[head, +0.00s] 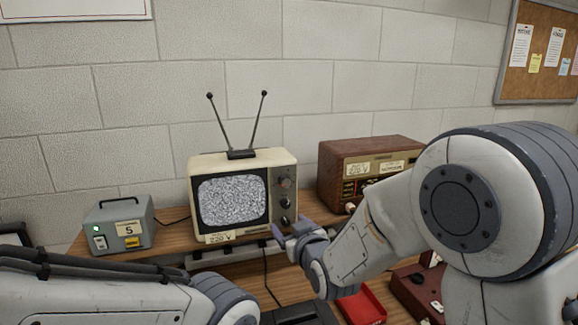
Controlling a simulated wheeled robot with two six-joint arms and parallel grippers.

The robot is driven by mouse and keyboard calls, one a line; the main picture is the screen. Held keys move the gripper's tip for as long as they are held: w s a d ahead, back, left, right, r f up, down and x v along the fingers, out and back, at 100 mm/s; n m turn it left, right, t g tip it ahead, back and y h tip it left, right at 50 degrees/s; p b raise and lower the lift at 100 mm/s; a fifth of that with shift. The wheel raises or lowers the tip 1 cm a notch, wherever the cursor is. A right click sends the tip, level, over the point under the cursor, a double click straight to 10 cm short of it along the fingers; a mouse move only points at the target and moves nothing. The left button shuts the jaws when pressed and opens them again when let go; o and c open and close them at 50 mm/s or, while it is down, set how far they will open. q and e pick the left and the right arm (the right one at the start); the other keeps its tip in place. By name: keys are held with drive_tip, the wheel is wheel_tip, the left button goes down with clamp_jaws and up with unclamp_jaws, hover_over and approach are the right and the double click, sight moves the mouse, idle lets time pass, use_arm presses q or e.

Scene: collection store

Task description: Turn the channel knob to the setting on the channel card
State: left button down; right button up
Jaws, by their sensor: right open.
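A cream television (195,165) with a static-filled screen stands on the wooden bench. Its right-hand panel carries an upper dial (286,183) and small dark knobs (285,203) below it; which is the channel knob, and its setting, are too small to tell. A card (128,229) showing a 5 is on the grey box at left; its smaller heading is hard to read. My right gripper (282,233) is open just in front of the panel's lower right, near the lowest knob; I cannot tell whether it touches. My left arm enters at lower left, its gripper out of view.
A grey box (108,212) with a green light stands left of the television. A brown wooden radio (345,150) stands at right, partly behind my right arm. A red tray (362,307) lies in front. The television's antennas (219,120) rise above it.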

sight(286, 183)
drive_tip(key=w+r+t+p, duration=0.1)
drive_tip(key=w+p, duration=0.1)
drive_tip(key=w, duration=0.1)
drive_tip(key=w+r+p, duration=0.2)
drive_tip(key=w, duration=0.2)
drive_tip(key=w+r+t+p, duration=0.1)
drive_tip(key=w+p, duration=0.1)
drive_tip(key=w, duration=0.2)
drive_tip(key=shift+w+a+r+t, duration=0.1)
drive_tip(key=shift+w+r+t, duration=0.05)
drive_tip(key=shift+r+t, duration=0.2)
use_arm(q)
wheel_tip(286, 183, up, 8)
drive_tip(key=shift+f+p, duration=0.15)
drive_tip(key=shift+p, duration=0.2)
use_arm(e)
drive_tip(key=shift+x, duration=0.8)
drive_tip(key=shift+f, duration=0.1)
